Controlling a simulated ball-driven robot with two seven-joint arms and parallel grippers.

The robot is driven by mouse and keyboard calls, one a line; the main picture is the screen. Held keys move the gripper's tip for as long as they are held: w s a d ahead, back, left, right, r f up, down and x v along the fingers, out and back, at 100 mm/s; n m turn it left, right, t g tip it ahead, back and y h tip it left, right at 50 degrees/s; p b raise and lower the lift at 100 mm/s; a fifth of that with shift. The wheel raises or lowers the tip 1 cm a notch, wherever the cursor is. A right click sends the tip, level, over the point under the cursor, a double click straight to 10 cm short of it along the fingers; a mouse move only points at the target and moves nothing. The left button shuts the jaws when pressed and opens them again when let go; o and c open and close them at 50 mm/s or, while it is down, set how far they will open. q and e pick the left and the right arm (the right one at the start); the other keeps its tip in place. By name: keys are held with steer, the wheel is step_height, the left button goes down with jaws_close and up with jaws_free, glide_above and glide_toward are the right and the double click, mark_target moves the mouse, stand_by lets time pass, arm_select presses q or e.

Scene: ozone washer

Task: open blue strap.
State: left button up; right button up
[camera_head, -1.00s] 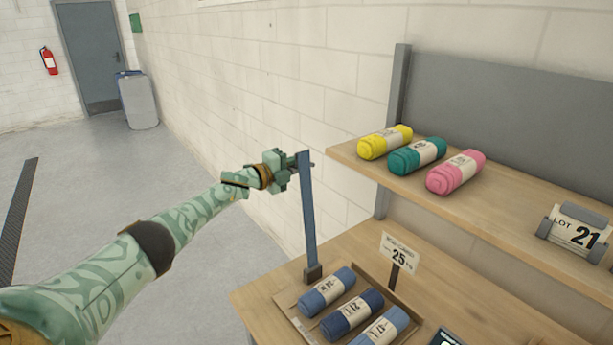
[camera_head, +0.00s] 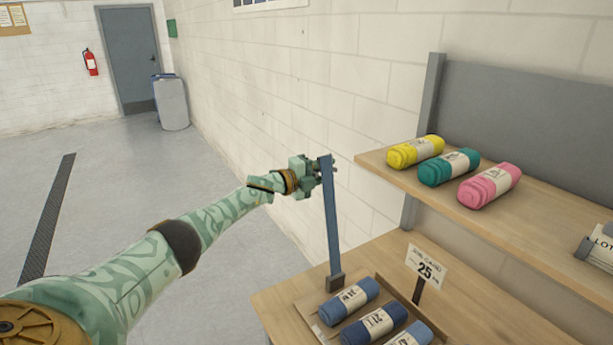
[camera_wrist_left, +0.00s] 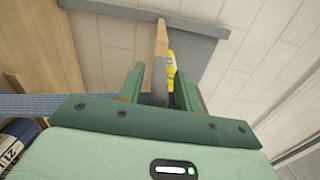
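The blue strap (camera_head: 333,220) stands nearly upright in the head view. It rises from a dark bracket (camera_head: 335,284) at the bench's edge to a free-looking top end. My left gripper (camera_head: 322,178) is at this top end, with the strap across its fingertips. In the left wrist view the strap (camera_wrist_left: 35,107) comes in from the left and goes out of sight at the gripper body. The left fingers (camera_wrist_left: 160,88) show a gap with grey shapes between them; whether they clamp the strap's end is unclear. My right gripper is out of view.
Blue rolls (camera_head: 373,326) lie in a tray on the wooden bench (camera_head: 380,253), beside a 25 sign (camera_head: 426,268). The shelf (camera_head: 480,222) above holds yellow, teal and pink rolls. A block wall (camera_head: 335,110) runs behind; open floor lies left.

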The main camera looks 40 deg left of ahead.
arm_select(q)
steer(key=v, duration=1.6)
steer(key=shift+f, duration=0.1)
